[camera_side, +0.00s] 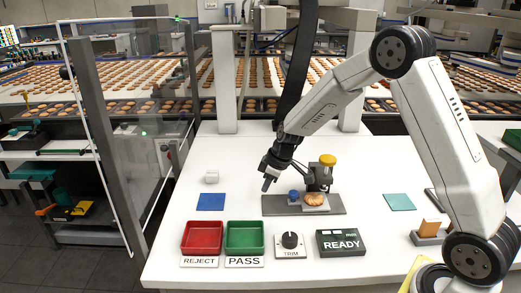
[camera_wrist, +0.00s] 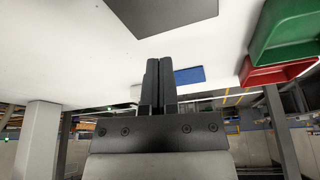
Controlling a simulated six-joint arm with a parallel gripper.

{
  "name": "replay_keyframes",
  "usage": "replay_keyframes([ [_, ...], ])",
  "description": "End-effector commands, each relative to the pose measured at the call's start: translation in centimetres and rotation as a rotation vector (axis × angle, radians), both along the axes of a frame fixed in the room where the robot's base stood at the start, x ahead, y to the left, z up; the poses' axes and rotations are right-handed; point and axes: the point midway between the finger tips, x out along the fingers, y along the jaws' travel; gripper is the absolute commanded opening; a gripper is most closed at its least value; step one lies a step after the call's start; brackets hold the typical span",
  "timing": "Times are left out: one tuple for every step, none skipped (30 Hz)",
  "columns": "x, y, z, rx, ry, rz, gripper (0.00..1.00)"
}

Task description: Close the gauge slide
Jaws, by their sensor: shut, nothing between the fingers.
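The gauge stands on a dark grey base plate (camera_side: 335,207) in the middle of the white table. It has a dark upright with a yellow knob (camera_side: 327,159) on top. A biscuit (camera_side: 314,198) lies on a light slide block (camera_side: 318,208) at the upright's foot, with a blue knob (camera_side: 293,195) to its left. My gripper (camera_side: 267,185) is shut and empty, above the left end of the base plate and left of the blue knob. In the wrist view the shut fingers (camera_wrist: 158,68) show, with part of the base plate (camera_wrist: 165,12) at the top.
A red REJECT tray (camera_side: 202,238) and a green PASS tray (camera_side: 244,238) stand at the front left. A TRIM dial (camera_side: 290,241) and a READY display (camera_side: 341,242) stand to their right. A blue mat (camera_side: 211,202) and a small white block (camera_side: 212,177) lie left; a teal mat (camera_side: 398,201) lies right.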

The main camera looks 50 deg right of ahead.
Motion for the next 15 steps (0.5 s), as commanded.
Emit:
replay_keyframes([
  [0.1,0.1,-0.6,0.000,0.001,0.001,0.00],
  [-0.2,-0.2,-0.5,-0.001,0.000,0.000,0.00],
  [-0.6,-0.4,-0.5,0.000,0.001,-0.002,0.00],
  [-0.9,-0.5,-0.5,0.001,0.000,-0.002,0.00],
  [-1.1,-0.7,-0.5,0.000,0.000,-0.001,0.00],
  [-1.5,-0.8,-0.5,0.000,0.000,-0.001,0.00],
  [-1.7,-1.0,-0.4,-0.001,0.000,-0.001,0.00],
  [-2.0,-1.2,-0.5,-0.001,0.000,-0.001,0.00],
  [-2.3,-1.4,-0.5,0.001,0.000,-0.003,0.00],
  [-2.6,-1.5,-0.5,0.000,0.000,-0.002,0.00],
  [-2.8,-1.6,-0.4,-0.001,0.000,-0.001,0.00],
  [-3.2,-1.8,-0.4,0.000,0.000,-0.002,0.00],
  [-3.4,-2.0,-0.4,-0.001,0.000,-0.001,0.00],
  [-3.1,-1.7,-0.5,-0.001,-0.002,0.003,0.00],
  [-2.7,-1.3,-0.5,-0.001,-0.002,0.004,0.00],
])
